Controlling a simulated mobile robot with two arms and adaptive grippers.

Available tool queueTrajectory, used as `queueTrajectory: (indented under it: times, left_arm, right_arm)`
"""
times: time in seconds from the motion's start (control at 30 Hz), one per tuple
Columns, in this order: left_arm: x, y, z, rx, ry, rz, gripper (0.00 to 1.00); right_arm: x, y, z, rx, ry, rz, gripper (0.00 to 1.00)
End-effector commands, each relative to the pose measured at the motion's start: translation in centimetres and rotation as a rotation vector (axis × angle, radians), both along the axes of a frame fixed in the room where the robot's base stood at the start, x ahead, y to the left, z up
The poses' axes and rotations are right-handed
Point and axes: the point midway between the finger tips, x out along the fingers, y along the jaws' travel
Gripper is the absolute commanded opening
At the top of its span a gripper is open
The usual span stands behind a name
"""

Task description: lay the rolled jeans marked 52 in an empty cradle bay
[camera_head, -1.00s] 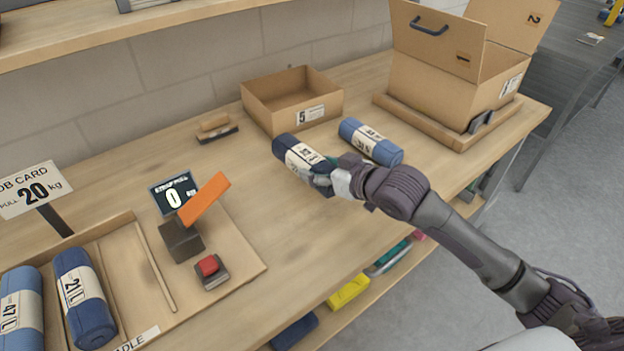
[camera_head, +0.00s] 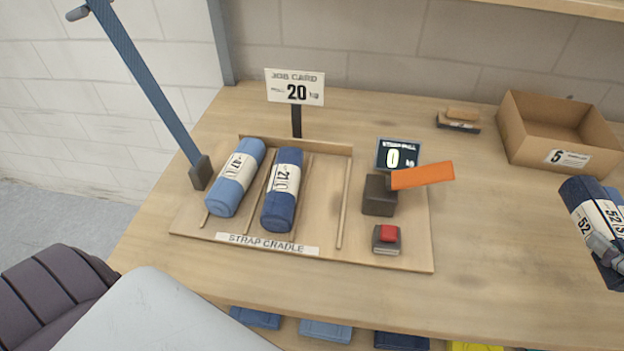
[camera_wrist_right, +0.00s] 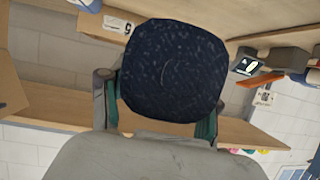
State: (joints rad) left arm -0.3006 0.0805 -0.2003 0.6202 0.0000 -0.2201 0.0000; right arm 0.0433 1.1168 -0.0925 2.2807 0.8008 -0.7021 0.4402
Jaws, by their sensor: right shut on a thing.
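The rolled jeans marked 52 (camera_head: 584,205), dark blue with a white label band, are at the right edge in the head view. My right gripper (camera_head: 607,250) is shut on them, partly cut off by the frame edge. In the right wrist view the dark round end of the roll (camera_wrist_right: 172,70) sits between the two fingers. The strap cradle (camera_head: 205,222) holds a light blue roll marked 47 (camera_head: 236,178) and a dark blue roll marked 21 (camera_head: 283,190) in its left bays. The bay right of roll 21 (camera_head: 322,200) is empty. My left gripper is out of view.
A block with an orange lever (camera_head: 422,175), a display reading 0 (camera_head: 398,156) and a red button (camera_head: 387,234) stand on the board's right side. Bare table lies between board and roll 52.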

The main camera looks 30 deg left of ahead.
Motion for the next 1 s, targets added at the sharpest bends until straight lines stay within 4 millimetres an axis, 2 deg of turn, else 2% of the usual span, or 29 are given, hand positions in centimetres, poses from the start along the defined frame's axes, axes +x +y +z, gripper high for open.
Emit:
queueTrajectory:
  times: [0.67,0.83,1.0]
  left_arm:
    - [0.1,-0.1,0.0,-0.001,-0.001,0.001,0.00]
    - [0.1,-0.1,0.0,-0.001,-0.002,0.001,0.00]
    - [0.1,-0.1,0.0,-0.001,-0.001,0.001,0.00]
  right_arm:
    - [0.0,0.1,0.0,0.000,-0.004,-0.001,0.10]
    - [-0.4,1.3,-1.8,-0.003,-0.004,-0.013,0.10]
    - [-1.5,3.8,-4.5,-0.014,-0.014,-0.066,0.10]
